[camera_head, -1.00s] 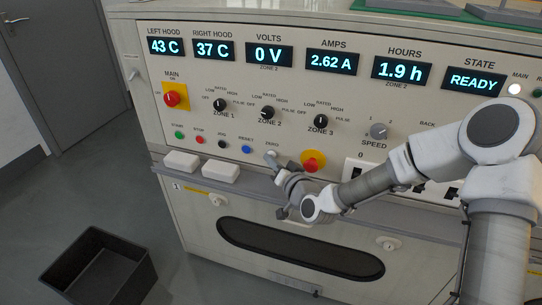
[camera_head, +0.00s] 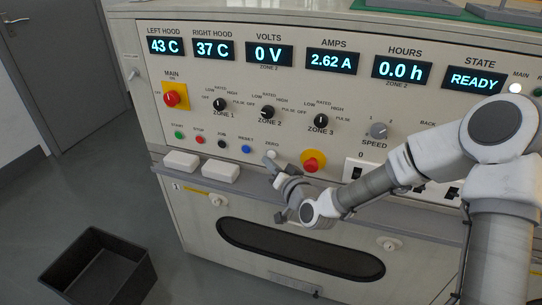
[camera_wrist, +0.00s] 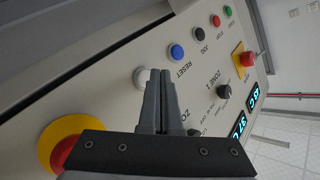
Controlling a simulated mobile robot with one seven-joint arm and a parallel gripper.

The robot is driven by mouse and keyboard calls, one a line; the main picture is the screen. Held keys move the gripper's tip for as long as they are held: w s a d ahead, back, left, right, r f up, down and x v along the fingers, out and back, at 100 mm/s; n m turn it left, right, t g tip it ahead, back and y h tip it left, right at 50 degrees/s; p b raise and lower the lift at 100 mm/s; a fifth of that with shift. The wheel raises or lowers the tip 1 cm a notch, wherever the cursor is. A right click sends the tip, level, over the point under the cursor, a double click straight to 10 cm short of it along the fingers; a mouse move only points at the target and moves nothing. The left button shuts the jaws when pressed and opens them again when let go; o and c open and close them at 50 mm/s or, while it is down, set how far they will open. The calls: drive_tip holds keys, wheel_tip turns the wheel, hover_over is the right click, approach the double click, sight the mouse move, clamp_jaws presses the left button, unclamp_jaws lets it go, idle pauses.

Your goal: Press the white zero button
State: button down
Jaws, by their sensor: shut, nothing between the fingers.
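The white zero button (camera_head: 272,155) is on the sloped control panel, right of the blue reset button (camera_head: 246,149). My gripper (camera_head: 268,163) is shut and empty, with its tips just below and in front of the zero button. In the wrist view the shut fingertips (camera_wrist: 160,72) are beside the white button (camera_wrist: 139,78), and a gap shows between them in the picture. The hours display (camera_head: 401,71) reads 0.0 h.
A red knob on a yellow base (camera_head: 312,162) is right of the zero button. White blocks (camera_head: 220,172) lie on the ledge (camera_head: 257,183) at left. The state display (camera_head: 473,80) reads READY. A black bin (camera_head: 100,272) stands on the floor.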

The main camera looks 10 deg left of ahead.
drive_tip(key=shift+s+a+b, duration=0.2)
drive_tip(key=shift+s+b, duration=0.1)
drive_tip(key=shift+s, duration=2.2)
drive_tip(key=shift+d, duration=0.1)
drive_tip(key=s+d+r+n+g+h, duration=0.1)
drive_tip(key=s+d+r+h, duration=0.15)
drive_tip(key=d, duration=0.45)
drive_tip(key=s+d+r+n+g+h, duration=0.1)
drive_tip(key=d+r+h, duration=0.15)
drive_tip(key=d, duration=0.45)
drive_tip(key=s+d+r+g+h, duration=0.1)
drive_tip(key=d+r+h, duration=0.1)
drive_tip(key=d+h, duration=0.3)
drive_tip(key=s+d+r+m+g, duration=0.1)
drive_tip(key=s+d+r, duration=0.25)
drive_tip(key=s, duration=0.35)
drive_tip(key=s+d+r+m+g+p, duration=0.1)
drive_tip(key=s+d+r+g, duration=0.1)
drive_tip(key=s+d, duration=0.35)
drive_tip(key=s+d+r+m+g, duration=0.1)
drive_tip(key=s+d+r, duration=0.1)
drive_tip(key=s, duration=0.6)
wheel_tip(320, 180, up, 24)
drive_tip(key=p, duration=2.3)
drive_tip(key=shift+w+d+f+h+p, duration=0.2)
drive_tip(key=shift+f+h+p, duration=0.05)
drive_tip(key=shift+h+p, duration=0.15)
